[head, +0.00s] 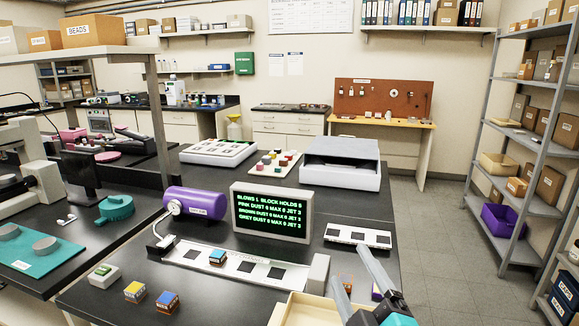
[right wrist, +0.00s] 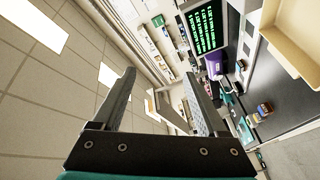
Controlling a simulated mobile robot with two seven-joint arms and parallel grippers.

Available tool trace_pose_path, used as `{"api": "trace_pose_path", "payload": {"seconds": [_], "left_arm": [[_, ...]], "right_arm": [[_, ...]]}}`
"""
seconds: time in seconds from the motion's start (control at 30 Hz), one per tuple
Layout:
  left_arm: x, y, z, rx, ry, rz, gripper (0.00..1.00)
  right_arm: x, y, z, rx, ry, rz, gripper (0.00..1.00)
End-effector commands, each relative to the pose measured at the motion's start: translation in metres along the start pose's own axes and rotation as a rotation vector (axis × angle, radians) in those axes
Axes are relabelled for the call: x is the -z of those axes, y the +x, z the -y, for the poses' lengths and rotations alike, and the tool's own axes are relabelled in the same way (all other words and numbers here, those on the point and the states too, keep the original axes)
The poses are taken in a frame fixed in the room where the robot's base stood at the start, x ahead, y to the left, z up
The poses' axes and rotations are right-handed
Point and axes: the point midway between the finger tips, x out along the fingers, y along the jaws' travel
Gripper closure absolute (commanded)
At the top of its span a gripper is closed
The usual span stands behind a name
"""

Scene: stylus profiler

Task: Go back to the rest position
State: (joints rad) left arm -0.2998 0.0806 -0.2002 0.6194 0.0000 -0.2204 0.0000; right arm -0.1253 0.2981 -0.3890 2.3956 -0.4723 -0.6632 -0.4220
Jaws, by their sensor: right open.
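My right gripper (head: 349,268) comes in from the bottom right over the front of the black bench. Its two grey fingers are spread apart with nothing between them. In the right wrist view the open fingers (right wrist: 158,78) point out into the room, with ceiling on the left and the bench on the right. My left gripper is in neither view. A small blue-topped block (head: 217,257) sits on the long white plate with dark squares (head: 243,268). Two similar blocks, one yellow-topped (head: 135,291) and one blue-topped (head: 167,302), stand on the bench in front.
A cream tray (head: 284,314) lies at the bottom, close by my right gripper. A screen with green text (head: 272,213), a purple cylinder (head: 195,203) and a short white plate (head: 358,237) stand behind. Shelves (head: 530,145) stand at the right beyond clear floor.

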Motion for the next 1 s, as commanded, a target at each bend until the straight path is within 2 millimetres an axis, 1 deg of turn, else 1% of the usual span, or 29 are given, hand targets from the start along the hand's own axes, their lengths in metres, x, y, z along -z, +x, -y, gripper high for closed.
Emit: {"api": "trace_pose_path", "payload": {"seconds": [0.03,0.07,0.1,0.17,0.2,0.27,0.3,0.43,0.5,0.57,0.63,0.67,0.73,0.87,0.97,1.0], "left_arm": [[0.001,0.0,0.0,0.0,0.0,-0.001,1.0],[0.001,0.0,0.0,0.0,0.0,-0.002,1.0],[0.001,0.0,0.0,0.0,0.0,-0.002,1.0],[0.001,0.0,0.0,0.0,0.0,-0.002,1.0],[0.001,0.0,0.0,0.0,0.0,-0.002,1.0],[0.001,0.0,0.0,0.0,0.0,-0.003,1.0],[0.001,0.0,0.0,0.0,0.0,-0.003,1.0],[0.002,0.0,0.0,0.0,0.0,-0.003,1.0],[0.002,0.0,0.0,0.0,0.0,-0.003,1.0],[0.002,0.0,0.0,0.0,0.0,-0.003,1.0],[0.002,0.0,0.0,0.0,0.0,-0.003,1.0],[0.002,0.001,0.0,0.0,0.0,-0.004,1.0],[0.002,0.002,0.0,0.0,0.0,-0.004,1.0],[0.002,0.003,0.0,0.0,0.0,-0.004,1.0],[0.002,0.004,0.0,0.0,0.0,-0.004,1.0],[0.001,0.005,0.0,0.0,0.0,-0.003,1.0]], "right_arm": [[-0.027,-0.01,0.02,0.074,0.1,0.111,0.24],[-0.042,-0.017,0.032,0.115,0.158,0.176,0.24],[-0.06,-0.028,0.048,0.17,0.233,0.264,0.24],[-0.085,-0.048,0.073,0.252,0.34,0.398,0.24],[-0.1,-0.064,0.089,0.301,0.406,0.485,0.24],[-0.117,-0.089,0.11,0.369,0.497,0.607,0.24],[-0.126,-0.106,0.123,0.41,0.55,0.683,0.24],[-0.144,-0.16,0.157,0.525,0.689,0.907,0.24],[-0.149,-0.189,0.171,0.577,0.752,1.017,0.24],[-0.151,-0.213,0.182,0.62,0.799,1.109,0.24],[-0.151,-0.242,0.192,0.668,0.849,1.216,0.24],[-0.156,-0.235,0.199,0.664,0.841,1.204,0.24],[-0.166,-0.231,0.213,0.667,0.835,1.205,0.24],[-0.183,-0.228,0.242,0.676,0.829,1.214,0.24],[-0.198,-0.228,0.268,0.686,0.825,1.225,0.24],[-0.204,-0.228,0.279,0.69,0.823,1.229,0.24]]}}
